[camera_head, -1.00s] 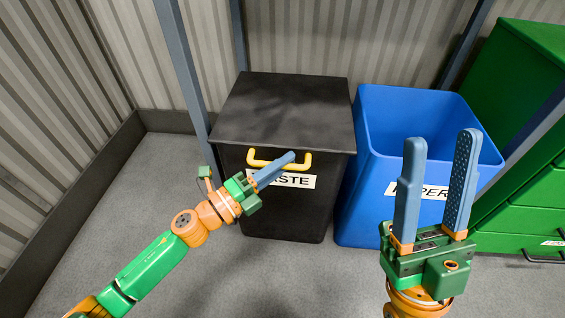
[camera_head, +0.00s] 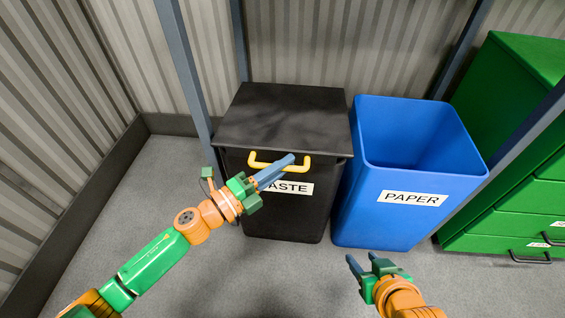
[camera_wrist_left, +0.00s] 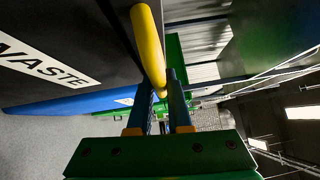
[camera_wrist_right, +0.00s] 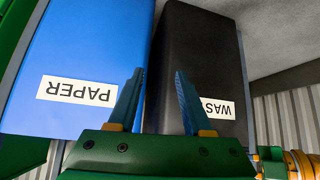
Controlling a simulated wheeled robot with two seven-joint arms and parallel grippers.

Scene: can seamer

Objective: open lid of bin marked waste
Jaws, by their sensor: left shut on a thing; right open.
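The black waste bin (camera_head: 285,215) stands against the back wall with its flat black lid (camera_head: 285,115) closed. A yellow handle (camera_head: 262,160) is at the lid's front edge, above the white WASTE label (camera_head: 293,188). My left gripper (camera_head: 290,160) is at the handle. In the left wrist view the yellow handle (camera_wrist_left: 148,45) runs between the fingers (camera_wrist_left: 160,80), which are shut on it. My right gripper (camera_head: 362,262) is low in front of the paper bin, open and empty. The right wrist view shows its fingers (camera_wrist_right: 157,95) apart, with the waste bin (camera_wrist_right: 195,55) beyond.
An open blue bin (camera_head: 385,215) labelled PAPER stands close to the right of the waste bin. A green drawer cabinet (camera_head: 525,205) is further right. Blue-grey posts (camera_head: 186,75) stand in front of the corrugated wall. The grey floor (camera_head: 270,275) in front is clear.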

